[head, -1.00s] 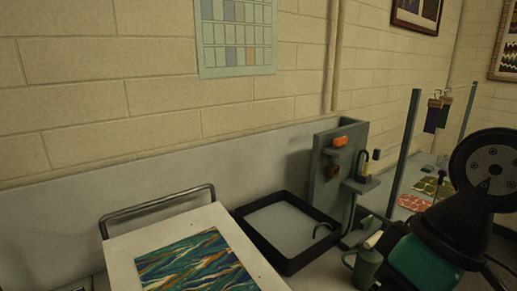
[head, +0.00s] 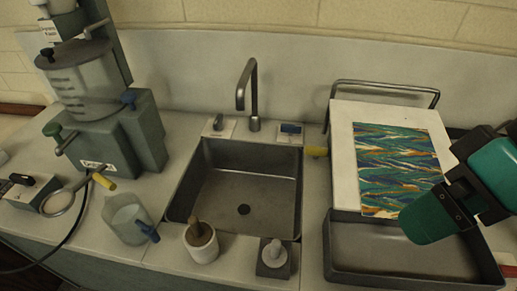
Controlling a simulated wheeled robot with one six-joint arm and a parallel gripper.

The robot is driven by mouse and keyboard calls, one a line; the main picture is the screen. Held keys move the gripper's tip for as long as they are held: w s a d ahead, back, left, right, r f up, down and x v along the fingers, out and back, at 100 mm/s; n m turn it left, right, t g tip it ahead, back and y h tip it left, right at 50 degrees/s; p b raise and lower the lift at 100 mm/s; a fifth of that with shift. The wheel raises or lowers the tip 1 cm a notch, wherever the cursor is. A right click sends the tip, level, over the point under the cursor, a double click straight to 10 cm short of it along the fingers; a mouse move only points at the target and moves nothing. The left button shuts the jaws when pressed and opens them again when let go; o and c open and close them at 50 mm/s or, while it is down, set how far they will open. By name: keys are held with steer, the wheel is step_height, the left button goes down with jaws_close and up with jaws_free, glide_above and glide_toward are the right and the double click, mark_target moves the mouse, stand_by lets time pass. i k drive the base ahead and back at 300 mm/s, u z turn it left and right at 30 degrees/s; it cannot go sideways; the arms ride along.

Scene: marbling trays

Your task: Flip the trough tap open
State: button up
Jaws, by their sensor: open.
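A grey metal trough (head: 239,190) is sunk in the counter, with a dark drain in its floor. A tall bent metal spout (head: 254,95) stands behind it, and no water is seen falling. A small dark lever (head: 217,122) on a pale plate is left of the spout's base. A teal and black part of my arm shows at the right, over the shallow tray and patterned sheet, well apart from the spout and lever.
A grey machine with a clear vessel (head: 85,90) stands left. A jug (head: 128,215), a pot with a pestle (head: 203,247) and a white knob (head: 275,252) line the trough's front. Right are a board (head: 343,150) with a patterned sheet (head: 392,160) and a shallow tray (head: 400,280).

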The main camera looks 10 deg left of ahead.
mark_target(316, 151)
steer(key=z, duration=1.05)
steer(key=k, duration=0.7)
steer(key=u, duration=1.2)
steer(key=i, duration=0.5)
